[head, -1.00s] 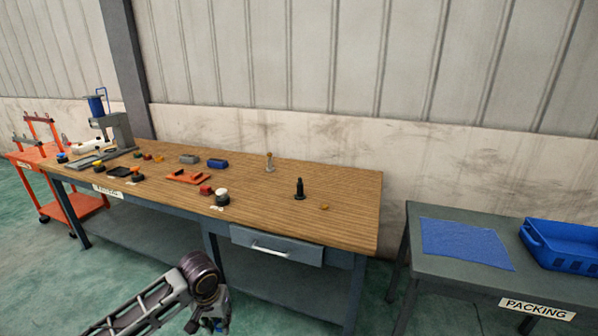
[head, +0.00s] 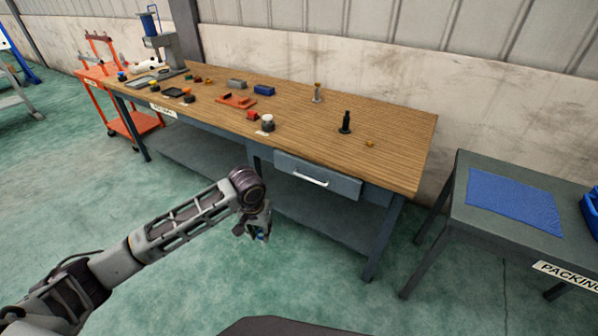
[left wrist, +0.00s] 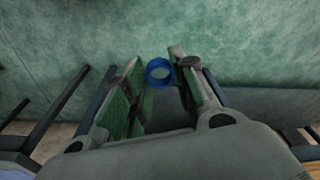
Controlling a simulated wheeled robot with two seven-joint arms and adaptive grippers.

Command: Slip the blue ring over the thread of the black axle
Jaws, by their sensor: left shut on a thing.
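The black axle (head: 345,123) stands upright on the right part of the wooden bench top. My left gripper (head: 259,233) is in front of the bench, out over the floor, pointing down, and is well apart from the axle. It is shut on the blue ring (left wrist: 160,85), which sits between the fingertips in the left wrist view. My right gripper is not in view.
The bench (head: 400,150) has a drawer (head: 317,176) in front. A packing table (head: 480,222) stands at the right.

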